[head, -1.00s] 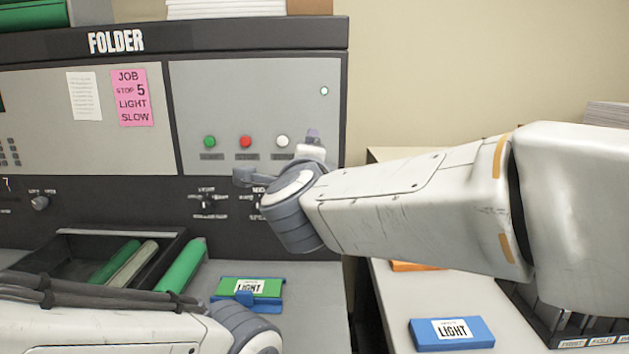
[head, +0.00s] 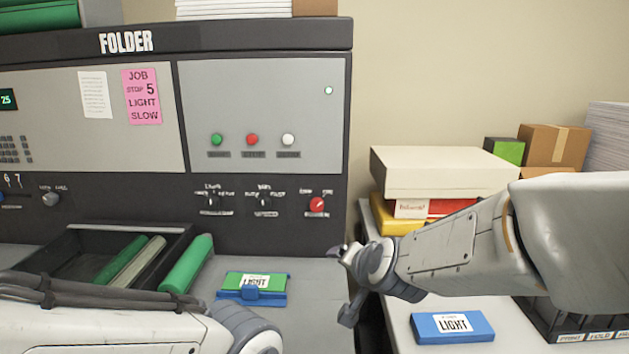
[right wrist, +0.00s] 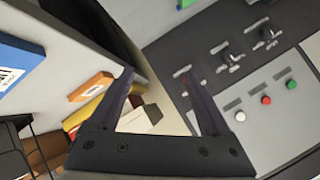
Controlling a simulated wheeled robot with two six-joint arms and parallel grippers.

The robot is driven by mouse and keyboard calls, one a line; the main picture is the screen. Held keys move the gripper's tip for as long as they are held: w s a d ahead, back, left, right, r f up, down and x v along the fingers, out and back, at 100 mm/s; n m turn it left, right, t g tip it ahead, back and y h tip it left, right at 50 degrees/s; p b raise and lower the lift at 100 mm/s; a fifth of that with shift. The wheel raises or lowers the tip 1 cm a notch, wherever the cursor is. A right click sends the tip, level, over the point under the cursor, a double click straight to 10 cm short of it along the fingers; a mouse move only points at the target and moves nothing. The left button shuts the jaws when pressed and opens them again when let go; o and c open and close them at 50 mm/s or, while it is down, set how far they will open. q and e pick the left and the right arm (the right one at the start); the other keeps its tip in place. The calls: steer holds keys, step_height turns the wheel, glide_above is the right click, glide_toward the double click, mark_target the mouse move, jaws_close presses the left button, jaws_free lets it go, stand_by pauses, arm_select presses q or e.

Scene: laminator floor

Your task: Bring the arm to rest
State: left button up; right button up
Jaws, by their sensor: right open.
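My right arm comes in from the right in the head view. Its gripper (head: 345,284) is open and empty, in front of the gap between the folder machine (head: 270,100) and the right-hand table. In the right wrist view, the gripper (right wrist: 158,78) has its two dark fingers apart with nothing between them. My left arm lies low at the bottom left of the head view, and its gripper is out of frame.
The folder's red knob (head: 317,204) is near my right gripper. A green-and-blue LIGHT block (head: 270,281) lies on the folder's shelf. A blue LIGHT block (head: 452,327), boxes (head: 440,172) and a black rack (head: 540,318) occupy the right table.

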steer(key=s+d+f+n+g+h, duration=0.1)
steer(key=s+d+f+n+g, duration=0.25)
steer(key=s+d+f, duration=0.35)
steer(key=s+d+f+n+g+h, duration=0.1)
steer(key=s+d+f+n+g, duration=0.3)
steer(key=s+f, duration=0.5)
steer(key=s+a+f+n+g+b, duration=0.3)
steer(key=s+a+f+n+b, duration=0.3)
steer(key=s+a+f+b, duration=1.2)
steer(key=w+d+r+p, duration=0.2)
steer(key=r+p, duration=0.8)
steer(key=r, duration=0.3)
steer(key=w+d+r+p, duration=0.2)
steer(key=d+r+p, duration=0.1)
steer(key=r+p, duration=0.7)
step_height(320, 180, up, 4)
steer(key=shift+w+r+y, duration=0.1)
steer(key=shift+w+y, duration=0.1)
steer(key=shift+y, duration=0.2)
steer(key=shift+d, duration=0.1)
